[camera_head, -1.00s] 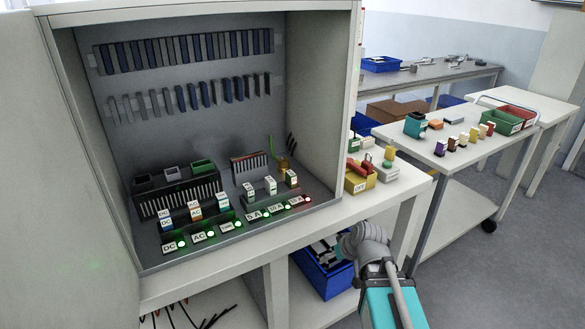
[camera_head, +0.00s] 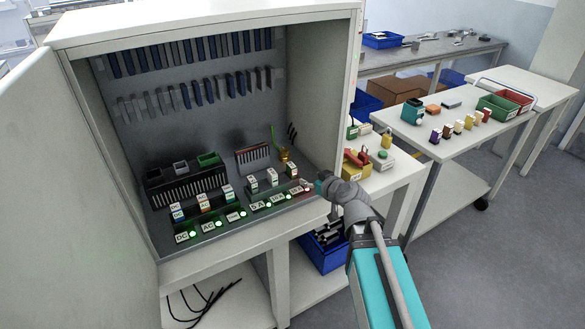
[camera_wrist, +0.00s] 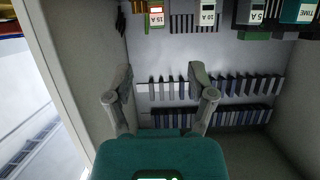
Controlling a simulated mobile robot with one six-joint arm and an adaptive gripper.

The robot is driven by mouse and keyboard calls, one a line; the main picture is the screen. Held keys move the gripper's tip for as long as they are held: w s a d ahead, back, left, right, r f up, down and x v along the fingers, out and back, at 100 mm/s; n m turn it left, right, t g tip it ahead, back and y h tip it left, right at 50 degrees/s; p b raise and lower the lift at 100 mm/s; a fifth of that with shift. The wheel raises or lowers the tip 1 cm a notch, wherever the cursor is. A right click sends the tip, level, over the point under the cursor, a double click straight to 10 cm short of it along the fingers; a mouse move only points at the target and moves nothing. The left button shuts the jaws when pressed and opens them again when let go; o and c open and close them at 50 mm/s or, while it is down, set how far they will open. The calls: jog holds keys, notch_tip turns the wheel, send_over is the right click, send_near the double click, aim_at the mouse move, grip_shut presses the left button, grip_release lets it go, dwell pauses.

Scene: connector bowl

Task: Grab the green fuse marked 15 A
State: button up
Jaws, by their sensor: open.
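The fuse at the right end of its row (camera_head: 292,170) stands in the cabinet in the head view, pale-faced with some green; its marking is too small to read there. The red light is by the slot label in front of it. In the wrist view, what looks like this fuse (camera_wrist: 156,16) is at the top edge, partly cut off, its label hard to read. My gripper (camera_wrist: 155,84) is open and empty, its two fingers apart. In the head view my gripper (camera_head: 322,186) is at the cabinet's right front edge, right of the fuse and apart from it; its fingers are mostly hidden.
Fuses marked 10 A (camera_wrist: 207,14) and 5 A (camera_wrist: 256,12) stand alongside. The cabinet's right wall (camera_head: 318,85) is close to my gripper. Rows of modules (camera_head: 195,88) line the back panel. A yellow bin (camera_head: 356,166) stands on the bench outside.

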aim_at(295, 168)
jog(key=shift+r, duration=0.25)
jog(key=shift+w, duration=0.1)
jog(key=shift+b+x, duration=1.5)
jog(key=shift+x, duration=2.85)
jog(key=shift+d, duration=0.1)
jog(key=b+x, duration=0.1)
jog(key=x, duration=0.3)
jog(key=shift+w+d+f+b, duration=0.1)
jog(key=shift+w+f+b, duration=0.1)
jog(key=shift+b, duration=0.15)
jog(key=shift+w+a+f, duration=0.1)
jog(key=shift+w+a, duration=0.2)
jog(key=shift+w, duration=0.1)
